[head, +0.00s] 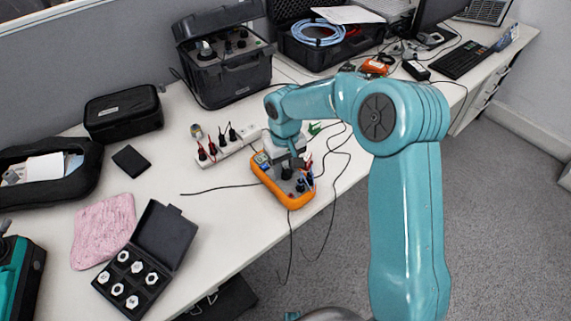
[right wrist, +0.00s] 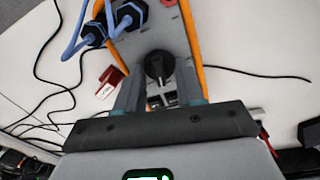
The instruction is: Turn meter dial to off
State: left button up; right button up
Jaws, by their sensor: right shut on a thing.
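The orange-rimmed multimeter (head: 294,204) lies face up near the table's front edge in the head view. It also shows in the right wrist view (right wrist: 150,40), with blue leads plugged into its face. Its black dial (right wrist: 158,67) sits between the fingers of my right gripper (right wrist: 158,85), which is shut on it. The dial's markings are too small to read. My left gripper is not in view.
A white power strip (head: 231,147) with plugs lies left of the meter. Loose black cables run around it. An open black case of hex pieces (head: 165,234), a pink cloth (head: 103,229) and a black equipment case (head: 222,75) stand on the table.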

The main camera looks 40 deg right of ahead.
aim_at(285, 169)
jog(key=shift+n, duration=0.9)
jog(key=o, duration=1)
notch_tip(285, 169, up, 16)
jog(key=shift+r+p, duration=0.15)
jog(key=shift+p, duration=0.85)
